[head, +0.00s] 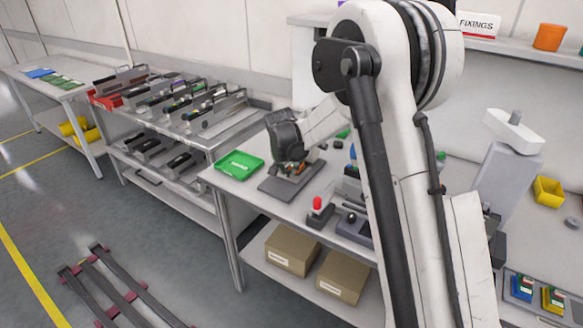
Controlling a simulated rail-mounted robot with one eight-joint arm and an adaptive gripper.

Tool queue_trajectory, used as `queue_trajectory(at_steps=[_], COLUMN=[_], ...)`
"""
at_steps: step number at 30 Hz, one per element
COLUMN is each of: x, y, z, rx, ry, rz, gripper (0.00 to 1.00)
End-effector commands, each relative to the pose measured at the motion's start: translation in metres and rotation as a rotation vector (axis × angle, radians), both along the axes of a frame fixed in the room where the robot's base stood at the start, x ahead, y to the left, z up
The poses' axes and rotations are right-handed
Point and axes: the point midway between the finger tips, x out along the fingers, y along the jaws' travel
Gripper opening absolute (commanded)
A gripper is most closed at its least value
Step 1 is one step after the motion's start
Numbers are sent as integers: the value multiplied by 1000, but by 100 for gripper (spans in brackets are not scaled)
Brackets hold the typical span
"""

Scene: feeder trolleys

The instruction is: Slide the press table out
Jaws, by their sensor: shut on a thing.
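My gripper (292,167) points down over a dark grey plate (275,188) on the bench. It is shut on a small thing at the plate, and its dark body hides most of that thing. I cannot tell for sure which part is the press table.
A green tray (239,165) lies left of the plate. Cardboard boxes (291,250) sit on the shelf below. A rack of feeders (180,105) stands left of the bench. A grey stand with a white top (508,150) is at right. Rails (110,285) lie on the floor.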

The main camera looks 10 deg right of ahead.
Motion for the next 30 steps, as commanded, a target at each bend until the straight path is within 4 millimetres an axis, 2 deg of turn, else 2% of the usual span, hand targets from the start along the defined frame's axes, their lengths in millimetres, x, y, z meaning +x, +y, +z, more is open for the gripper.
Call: queue_trajectory(at_steps=[3, 9, 20, 21, 24, 25, 30], x=[-22, -46, -50, -50, -50, -50, -50], y=[24, 50, 53, 53, 53, 53, 53], z=[-2, -1, 0, 0, 0, 0, 0], rx=[1, 1, 0, 0, 0, 0, 0], ry=[1, 0, -1, -1, -1, 0, 0], rz=[6, 4, 1, 1, 1, 1, 1], gripper=[0, 0, 0, 20, 33, 36, 36])
